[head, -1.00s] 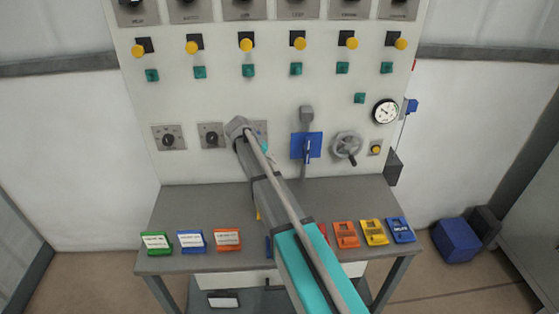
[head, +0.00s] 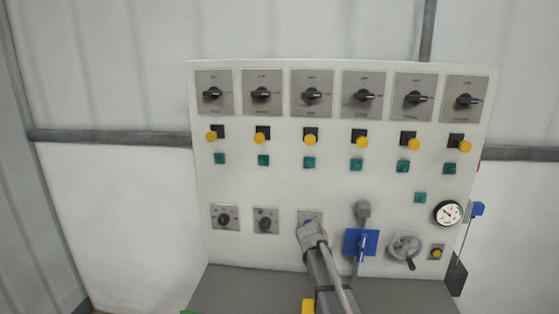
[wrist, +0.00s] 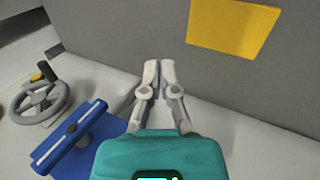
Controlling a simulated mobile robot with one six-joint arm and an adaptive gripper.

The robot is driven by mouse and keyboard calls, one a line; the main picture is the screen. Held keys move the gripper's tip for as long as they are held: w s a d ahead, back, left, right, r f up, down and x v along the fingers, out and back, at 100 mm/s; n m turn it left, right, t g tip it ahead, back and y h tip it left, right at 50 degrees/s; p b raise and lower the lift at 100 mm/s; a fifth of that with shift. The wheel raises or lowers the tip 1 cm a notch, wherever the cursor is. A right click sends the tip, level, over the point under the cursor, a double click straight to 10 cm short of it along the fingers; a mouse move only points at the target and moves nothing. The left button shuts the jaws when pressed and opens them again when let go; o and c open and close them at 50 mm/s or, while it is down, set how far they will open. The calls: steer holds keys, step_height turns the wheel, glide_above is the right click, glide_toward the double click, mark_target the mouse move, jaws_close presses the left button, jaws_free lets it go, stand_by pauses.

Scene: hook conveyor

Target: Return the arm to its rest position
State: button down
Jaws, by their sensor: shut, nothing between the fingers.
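My gripper (wrist: 160,72) shows in the wrist view with its two grey fingertips together and nothing between them. It points towards the grey tabletop (wrist: 110,28), beside the white panel face. A yellow flat piece (wrist: 235,25) lies on the tabletop ahead and to the right of the fingers. In the head view my arm reaches up from the bottom edge, and its grey joint is in front of the lower part of the third dial (head: 311,216). The fingers cannot be made out in the head view.
The white control panel (head: 330,185) carries dials, yellow buttons and green squares. A blue lever plate (head: 360,242), a handwheel (head: 405,247) and a gauge (head: 448,213) are right of my arm. The blue plate (wrist: 75,140) and wheel (wrist: 40,102) are left of my gripper in the wrist view.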

steer(key=s+f+t+y, duration=0.1)
steer(key=s+y, duration=0.4)
steer(key=s, duration=1.5)
steer(key=shift+a+f+n, duration=0.4)
steer(key=shift+f, duration=0.1)
